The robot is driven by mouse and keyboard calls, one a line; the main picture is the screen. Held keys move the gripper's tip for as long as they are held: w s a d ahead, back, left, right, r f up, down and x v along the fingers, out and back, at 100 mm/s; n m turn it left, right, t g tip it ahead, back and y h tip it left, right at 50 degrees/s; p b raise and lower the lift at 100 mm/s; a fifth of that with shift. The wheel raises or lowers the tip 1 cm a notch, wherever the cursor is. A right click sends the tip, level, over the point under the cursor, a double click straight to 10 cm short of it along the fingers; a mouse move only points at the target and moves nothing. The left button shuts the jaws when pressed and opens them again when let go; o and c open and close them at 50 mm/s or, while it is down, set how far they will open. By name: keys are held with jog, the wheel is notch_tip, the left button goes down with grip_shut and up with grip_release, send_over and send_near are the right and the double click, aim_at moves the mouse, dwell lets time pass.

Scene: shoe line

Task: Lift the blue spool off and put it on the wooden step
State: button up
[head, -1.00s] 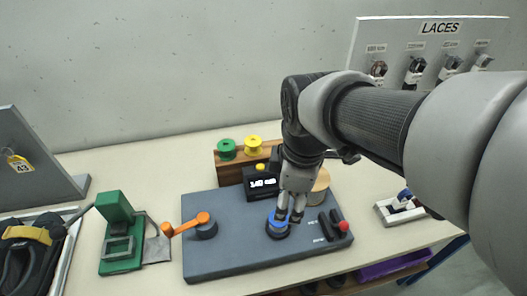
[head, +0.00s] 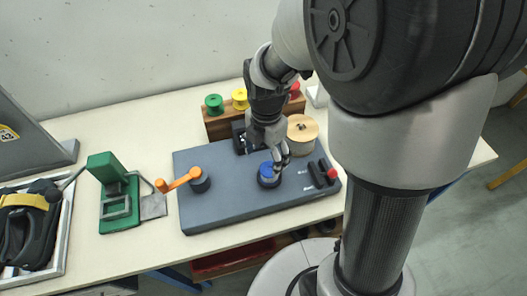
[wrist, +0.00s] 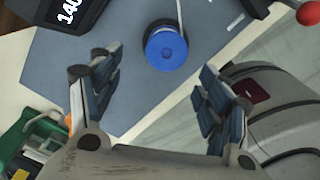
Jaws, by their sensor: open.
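The blue spool (head: 267,174) sits on the grey board (head: 215,213), left of the black slots, and shows whole in the wrist view (wrist: 166,48). A pale lace runs from it toward the top of the wrist view. My gripper (head: 278,158) is close above and beside the spool. In the wrist view its fingers (wrist: 158,82) are spread wide with nothing between them, and the spool is beyond the tips. The wooden step (head: 217,130) stands behind the board, bearing green (head: 214,104), yellow (head: 240,98) and red (head: 294,89) spools. My arm hides part of the step.
A large beige reel (head: 302,133) stands right of my gripper. A black display box (wrist: 68,12) is behind the board's middle. An orange crank (head: 180,181) is at the board's left and a red-knobbed lever (head: 332,173) at its right. A green press (head: 113,190) stands farther left.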

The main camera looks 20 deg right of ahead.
aim_at(270, 169)
notch_tip(270, 169, down, 2)
jog(key=shift+f, duration=0.1)
jog(key=f+b, duration=0.1)
jog(key=f, duration=0.1)
jog(key=d+f+b, duration=0.1)
jog(key=f, duration=0.1)
jog(key=shift+s+f+b, duration=0.1)
jog(key=shift+s+b, duration=0.1)
jog(key=shift+b, duration=0.2)
jog(key=shift+w+f, duration=0.1)
jog(key=shift+f, duration=0.3)
jog(key=shift+r, duration=0.1)
jog(key=shift+c, duration=0.2)
jog(key=c, duration=1.2)
